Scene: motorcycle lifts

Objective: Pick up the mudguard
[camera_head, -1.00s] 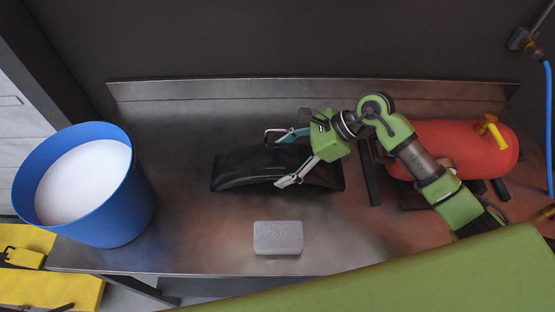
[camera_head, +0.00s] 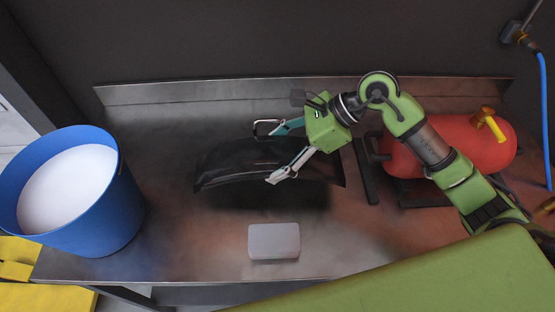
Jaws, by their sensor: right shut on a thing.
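The black, curved mudguard (camera_head: 225,167) is above the metal workbench in the middle of the head view, with a dark shadow beneath it. My right gripper (camera_head: 266,155) reaches in from the right and is shut on the mudguard, one finger on its far side and one on its near side. The fingers and palm cover part of the mudguard's middle. My left gripper is not in view.
A blue bucket (camera_head: 122,215) with white contents stands at the left end of the workbench (camera_head: 190,250). A grey block (camera_head: 274,241) lies near the front edge. A red tank (camera_head: 460,140) with a yellow handle is at the right. A back ledge borders the bench.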

